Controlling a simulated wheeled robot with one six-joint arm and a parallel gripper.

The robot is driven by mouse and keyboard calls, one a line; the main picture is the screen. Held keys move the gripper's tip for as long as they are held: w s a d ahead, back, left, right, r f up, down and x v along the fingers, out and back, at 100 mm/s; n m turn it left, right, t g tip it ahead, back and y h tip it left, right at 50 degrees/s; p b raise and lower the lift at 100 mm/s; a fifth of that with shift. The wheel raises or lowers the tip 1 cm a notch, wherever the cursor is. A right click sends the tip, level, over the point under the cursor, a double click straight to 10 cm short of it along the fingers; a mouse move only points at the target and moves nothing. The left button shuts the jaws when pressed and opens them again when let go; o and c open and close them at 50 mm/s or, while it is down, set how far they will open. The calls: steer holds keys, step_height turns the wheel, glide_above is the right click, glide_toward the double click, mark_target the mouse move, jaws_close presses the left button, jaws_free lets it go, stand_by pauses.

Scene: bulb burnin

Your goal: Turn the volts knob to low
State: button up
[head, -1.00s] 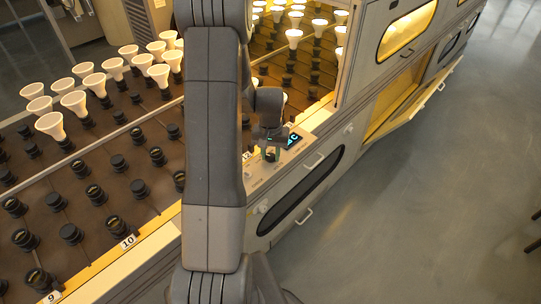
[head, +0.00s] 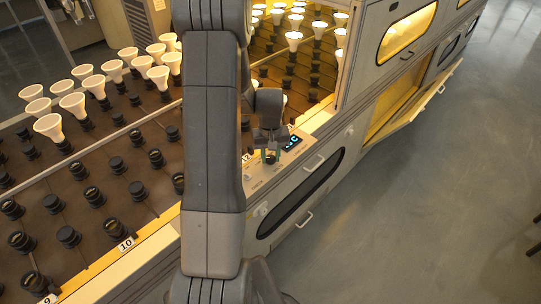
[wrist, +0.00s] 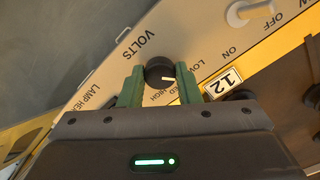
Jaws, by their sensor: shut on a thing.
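The volts knob (wrist: 160,70) is a round black knob with a white pointer line, on a pale panel beside the printed word VOLTS. LOW, MED and HIGH are printed around it. The pointer faces right in the wrist view, roughly between MED and LOW; I cannot tell its exact setting. My gripper (wrist: 160,76) has its two green fingers on either side of the knob, shut on it. In the head view my gripper (head: 270,155) is down at the control panel and hides most of the knob.
An ON/OFF switch (wrist: 252,11) and a plate marked 12 (wrist: 222,84) are near the knob. Racks of sockets and white bulbs (head: 48,126) fill the left. Floor at the right is open.

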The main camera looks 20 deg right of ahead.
mark_target(270, 158)
steer(key=o, duration=1)
steer(key=shift+r, duration=0.1)
step_height(270, 158, up, 14)
steer(key=shift+f+p, duration=0.15)
steer(key=shift+p, duration=0.2)
steer(key=shift+f, duration=0.15)
step_height(270, 158, down, 14)
steer(key=shift+r+b, duration=0.2)
steer(key=shift+b, duration=0.15)
steer(key=shift+r, duration=0.15)
